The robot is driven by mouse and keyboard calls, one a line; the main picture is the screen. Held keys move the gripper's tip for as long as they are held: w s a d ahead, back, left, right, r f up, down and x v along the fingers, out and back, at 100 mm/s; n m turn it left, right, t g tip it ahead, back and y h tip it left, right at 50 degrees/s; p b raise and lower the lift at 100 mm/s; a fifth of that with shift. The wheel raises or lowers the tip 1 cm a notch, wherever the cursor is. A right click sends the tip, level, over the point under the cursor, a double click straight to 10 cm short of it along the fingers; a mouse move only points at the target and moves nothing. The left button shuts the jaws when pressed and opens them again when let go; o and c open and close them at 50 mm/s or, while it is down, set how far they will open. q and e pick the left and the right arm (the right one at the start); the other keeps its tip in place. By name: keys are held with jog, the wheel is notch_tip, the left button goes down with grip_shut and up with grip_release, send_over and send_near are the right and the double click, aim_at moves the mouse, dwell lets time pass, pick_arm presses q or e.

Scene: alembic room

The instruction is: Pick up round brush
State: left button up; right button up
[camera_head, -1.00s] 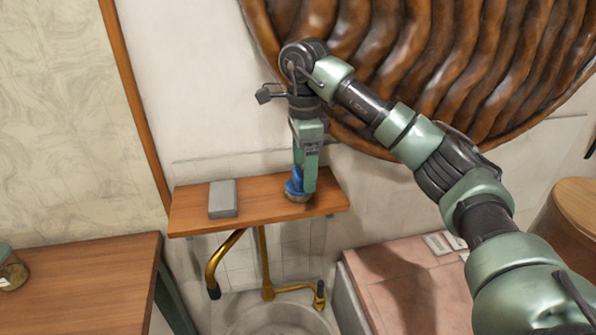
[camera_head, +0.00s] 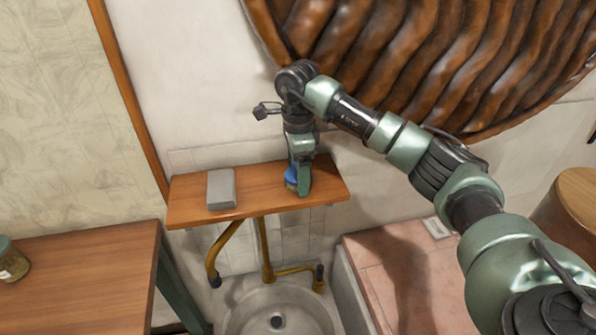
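The round brush (camera_head: 290,176), with a blue top and a tan lower part, is at the right half of a small wooden wall shelf (camera_head: 258,194). My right gripper (camera_head: 299,180) reaches down over it from above, with a green finger in front of the brush. The brush is partly hidden behind that finger. I cannot tell whether the fingers are pressed on it, or whether it rests on the shelf. My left gripper is not in view.
A grey block (camera_head: 221,189) lies on the shelf's left half. Below are brass pipes (camera_head: 265,250) and a round basin (camera_head: 280,308). A wooden table (camera_head: 80,285) with a jar (camera_head: 12,262) stands at left. A large ribbed brown form (camera_head: 430,60) is behind my arm.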

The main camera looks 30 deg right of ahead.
jog(key=c, duration=1.5)
jog(key=shift+r, duration=0.1)
jog(key=shift+c, duration=0.2)
